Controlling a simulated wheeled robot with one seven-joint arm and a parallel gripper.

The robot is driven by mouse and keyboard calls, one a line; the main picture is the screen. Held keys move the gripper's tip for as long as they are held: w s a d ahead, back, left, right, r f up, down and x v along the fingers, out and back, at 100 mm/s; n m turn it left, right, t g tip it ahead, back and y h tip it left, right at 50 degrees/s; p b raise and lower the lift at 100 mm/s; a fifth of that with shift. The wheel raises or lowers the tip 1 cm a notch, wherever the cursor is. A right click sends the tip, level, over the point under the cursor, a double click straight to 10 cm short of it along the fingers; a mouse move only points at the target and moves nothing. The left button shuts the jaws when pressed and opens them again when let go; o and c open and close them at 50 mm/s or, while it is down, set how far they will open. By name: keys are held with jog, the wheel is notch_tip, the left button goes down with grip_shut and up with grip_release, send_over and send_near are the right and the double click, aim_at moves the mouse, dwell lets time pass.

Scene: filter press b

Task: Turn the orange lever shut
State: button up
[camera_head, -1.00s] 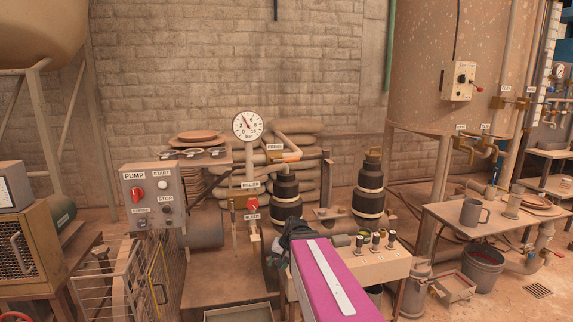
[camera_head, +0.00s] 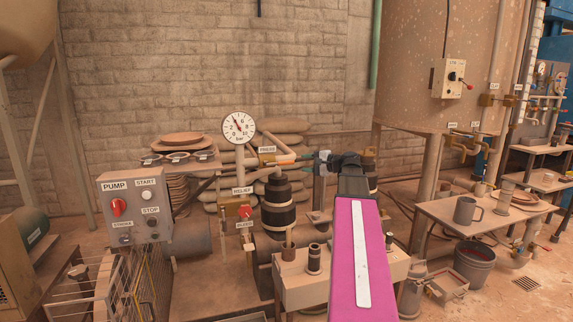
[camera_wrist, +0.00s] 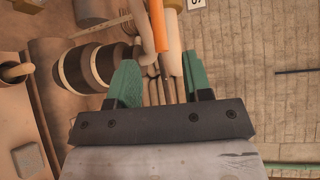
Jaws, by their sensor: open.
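The orange lever (camera_head: 284,159) lies roughly level on the pipe by the PRESS label, left of my gripper in the head view. In the wrist view the orange lever (camera_wrist: 158,25) shows as a bar at the top, beyond and between the fingertips. My gripper (camera_head: 323,158) is raised over the bench, to the right of the lever and apart from it. In the wrist view my gripper (camera_wrist: 160,82) is open, with two green fingers spread and nothing between them. My arm hides part of what is behind it.
A pressure gauge (camera_head: 239,127) stands left of the lever. A black banded cylinder (camera_head: 278,205) is below it. The red relief knob (camera_head: 246,211) and the pump panel (camera_head: 137,208) are farther left. A small bench (camera_head: 300,290) stands in front, and a table with mugs (camera_head: 450,220) at right.

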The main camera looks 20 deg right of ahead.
aim_at(289, 163)
jog(key=x, duration=0.9)
jog(key=shift+a+f, duration=0.1)
jog(key=shift+a, duration=0.05)
grip_shut()
